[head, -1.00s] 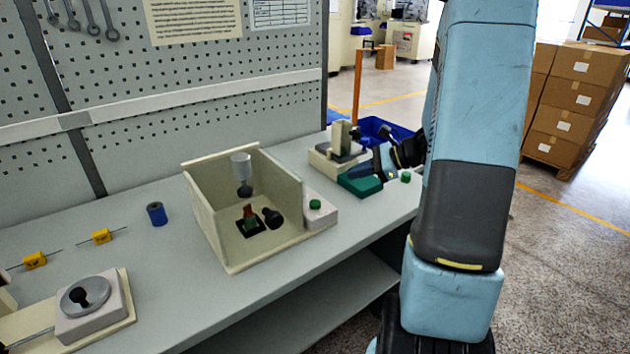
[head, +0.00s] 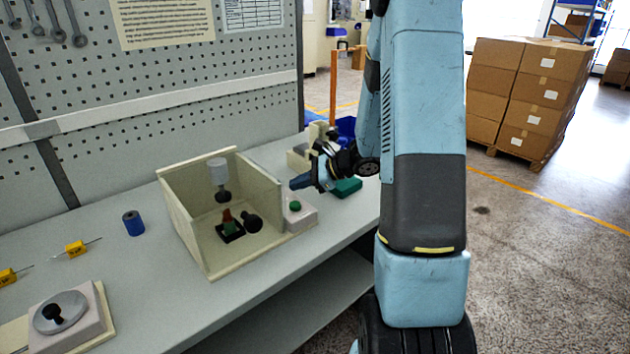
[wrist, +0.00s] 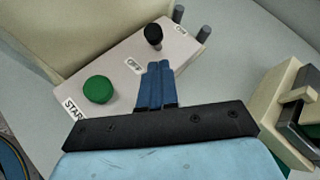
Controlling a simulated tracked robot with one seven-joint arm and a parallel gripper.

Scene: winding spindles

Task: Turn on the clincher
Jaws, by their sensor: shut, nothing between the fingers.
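The clincher seems to be the cream open-topped box (head: 190,215) with a grey and black plunger (head: 218,178) above a small fixture. A pale control box (head: 303,214) with a green button (head: 295,206) stands at its right side. My gripper (head: 300,182) is shut and empty above the control box. In the wrist view its blue fingertips (wrist: 159,68) point toward the black knob, apparently just short of it.
A green block (head: 346,187) and a cream fixture (head: 298,158) stand behind and right of the control box. The front bench strip is clear.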

